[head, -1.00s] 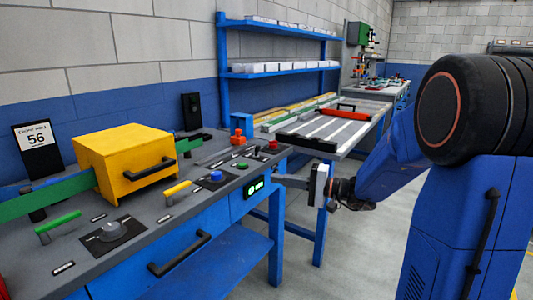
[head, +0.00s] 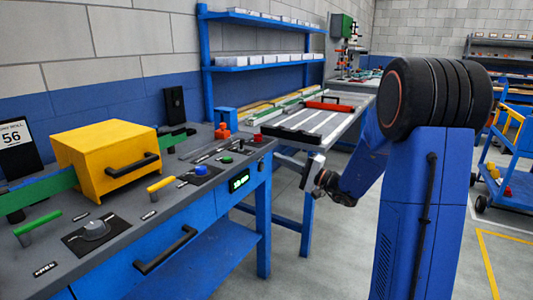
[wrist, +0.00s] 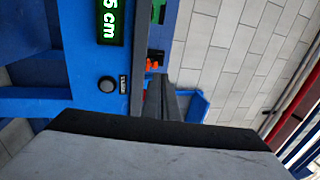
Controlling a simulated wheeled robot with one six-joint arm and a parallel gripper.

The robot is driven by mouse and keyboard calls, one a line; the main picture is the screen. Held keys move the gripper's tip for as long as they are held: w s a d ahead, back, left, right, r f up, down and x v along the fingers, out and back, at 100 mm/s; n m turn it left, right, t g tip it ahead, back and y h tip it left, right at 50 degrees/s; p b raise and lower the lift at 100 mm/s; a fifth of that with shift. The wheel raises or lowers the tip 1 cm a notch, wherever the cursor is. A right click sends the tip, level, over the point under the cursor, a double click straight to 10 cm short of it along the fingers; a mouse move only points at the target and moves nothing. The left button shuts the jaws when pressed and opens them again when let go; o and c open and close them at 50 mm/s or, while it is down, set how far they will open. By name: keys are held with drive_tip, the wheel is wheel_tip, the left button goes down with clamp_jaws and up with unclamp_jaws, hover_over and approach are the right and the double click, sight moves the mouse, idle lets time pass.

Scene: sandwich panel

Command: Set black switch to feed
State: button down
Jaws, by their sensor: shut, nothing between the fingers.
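A round black knob (wrist: 107,85) with a small label beside it sits on the blue front face of the bench, near a green-lit display (wrist: 112,22) in the wrist view. I take it to be the black switch; its setting and label are too small to read. My gripper shows in the wrist view as dark fingers (wrist: 161,95) held together, to the right of the knob and apart from it. In the head view my gripper (head: 292,163) is just right of the bench's end, with nothing visible in it. The display (head: 239,180) also shows there.
The bench top holds a yellow box (head: 105,155), a grey dial (head: 95,230), a yellow lever (head: 161,185), a green lever (head: 38,228) and a blue button (head: 201,170). A side table (head: 330,118) stands behind my gripper. Open floor lies at right, before a blue cart (head: 508,150).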

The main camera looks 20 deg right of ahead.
sight(244, 140)
drive_tip(key=x, duration=1.3)
drive_tip(key=shift+a, duration=0.15)
drive_tip(key=shift+w+r, duration=0.1)
drive_tip(key=shift+w+a+r+g+h, duration=0.2)
drive_tip(key=shift+r+g+h, duration=0.3)
drive_tip(key=shift+g+h, duration=0.15)
drive_tip(key=shift+w+a+r+g+h, duration=0.1)
drive_tip(key=shift+w+a+g+h, duration=0.1)
drive_tip(key=shift+g+h, duration=0.35)
drive_tip(key=shift+d, duration=0.1)
